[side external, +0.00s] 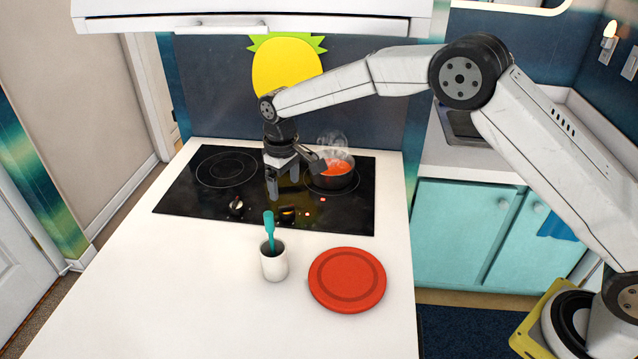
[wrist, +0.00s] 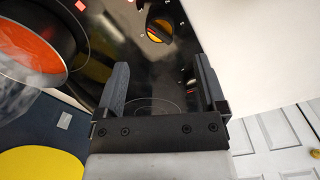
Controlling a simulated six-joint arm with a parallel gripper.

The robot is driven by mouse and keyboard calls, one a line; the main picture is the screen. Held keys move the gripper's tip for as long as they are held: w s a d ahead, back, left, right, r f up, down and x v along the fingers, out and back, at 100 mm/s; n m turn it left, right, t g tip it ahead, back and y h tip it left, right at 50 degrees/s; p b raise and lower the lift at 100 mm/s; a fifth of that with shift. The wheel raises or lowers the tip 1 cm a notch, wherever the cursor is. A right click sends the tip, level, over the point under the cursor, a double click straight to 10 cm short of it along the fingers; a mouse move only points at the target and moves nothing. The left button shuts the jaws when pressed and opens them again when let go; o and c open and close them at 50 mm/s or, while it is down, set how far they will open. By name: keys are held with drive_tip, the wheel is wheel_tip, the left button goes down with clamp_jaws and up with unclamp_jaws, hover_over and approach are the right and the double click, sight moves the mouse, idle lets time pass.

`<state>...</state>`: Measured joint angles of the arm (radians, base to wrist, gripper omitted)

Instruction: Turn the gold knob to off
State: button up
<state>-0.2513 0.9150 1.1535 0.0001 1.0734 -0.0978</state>
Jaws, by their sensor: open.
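The gold knob (side external: 287,213) sits near the front edge of the black cooktop, right of a silver-topped knob (side external: 236,205). In the wrist view the gold knob (wrist: 159,28) is beyond my fingertips, with a yellow-orange face and a dark bar across it. My gripper (side external: 284,188) points down over the cooktop, behind the gold knob and apart from it. Its two fingers are spread and empty in the wrist view (wrist: 162,65). The other knob is mostly hidden there by the right finger.
Red lights show on the cooktop (side external: 190,206). A white cup with a teal utensil (side external: 274,264) and a red plate (side external: 346,279) stand in front.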

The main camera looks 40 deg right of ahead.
sight(286, 206)
drive_tip(key=shift+f, duration=3.6)
clamp_jaws()
